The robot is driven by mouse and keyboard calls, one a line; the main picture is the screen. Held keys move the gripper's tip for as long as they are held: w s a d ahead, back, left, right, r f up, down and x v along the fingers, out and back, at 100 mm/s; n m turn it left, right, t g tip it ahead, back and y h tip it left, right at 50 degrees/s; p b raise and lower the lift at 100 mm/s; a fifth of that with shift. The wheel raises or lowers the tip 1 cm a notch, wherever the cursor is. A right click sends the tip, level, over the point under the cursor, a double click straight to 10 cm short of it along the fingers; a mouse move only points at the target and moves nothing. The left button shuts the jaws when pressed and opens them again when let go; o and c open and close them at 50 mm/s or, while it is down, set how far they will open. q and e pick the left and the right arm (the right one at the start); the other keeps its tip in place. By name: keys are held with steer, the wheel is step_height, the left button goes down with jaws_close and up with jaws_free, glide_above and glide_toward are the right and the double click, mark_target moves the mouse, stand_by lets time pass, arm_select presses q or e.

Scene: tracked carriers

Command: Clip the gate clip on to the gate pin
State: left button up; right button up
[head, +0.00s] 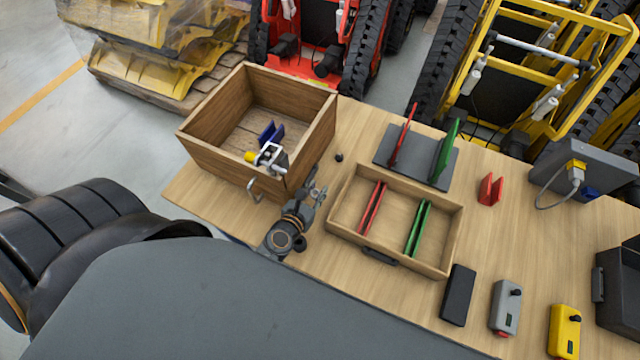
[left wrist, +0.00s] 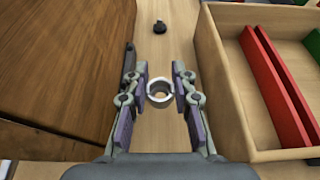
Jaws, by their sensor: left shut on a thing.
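My left gripper (head: 316,190) is over the table between the wooden crate and the shallow tray. In the left wrist view its two fingers (left wrist: 160,97) are closed on a small silver ring-shaped part, seemingly the gate clip (left wrist: 152,101), with its round opening facing the camera. A small dark knob, possibly the gate pin (head: 339,157), stands on the tabletop beyond the fingertips, apart from the ring. It also shows at the top of the left wrist view (left wrist: 160,28). The ring cannot be made out in the head view. My right gripper is not in view.
The shallow tray (head: 340,210) with red and green pieces is close right. A grey plate (head: 416,165) lies behind it. Bare tabletop surrounds the knob.

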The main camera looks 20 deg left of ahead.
arm_select(q)
steer(key=shift+o, duration=0.8)
jaws_close()
steer(key=shift+r, duration=0.1)
